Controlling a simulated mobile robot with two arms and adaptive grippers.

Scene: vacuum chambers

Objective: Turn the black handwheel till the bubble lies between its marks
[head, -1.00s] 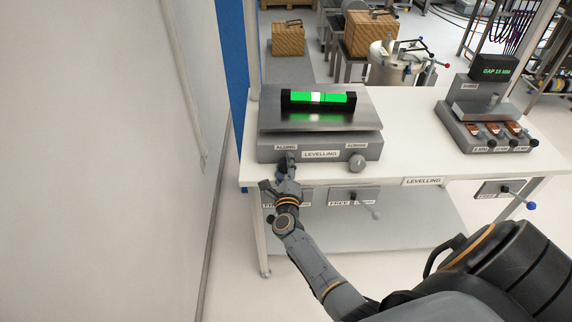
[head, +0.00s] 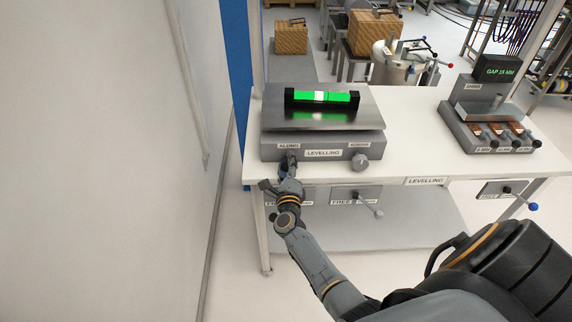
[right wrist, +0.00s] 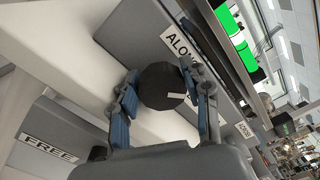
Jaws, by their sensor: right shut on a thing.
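The black handwheel (right wrist: 162,86) sits under the ALONG label on the front of the levelling unit (head: 270,151). My right gripper (right wrist: 165,92) is shut on it, with blue finger pads on both sides; the gripper also shows in the head view (head: 289,166), where it mostly hides the wheel. The green spirit level (head: 340,97) lies on the metal plate above. Its pale bubble (head: 319,96) is near the middle of the vial, perhaps slightly left. The marks are too small to tell exactly. My left gripper is not in view.
A grey knob (head: 360,162) sits under the ACROSS label at the right of the unit. A gap-gauge fixture (head: 470,128) stands farther right on the white table (head: 415,150). A wall (head: 110,160) runs close along the left.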

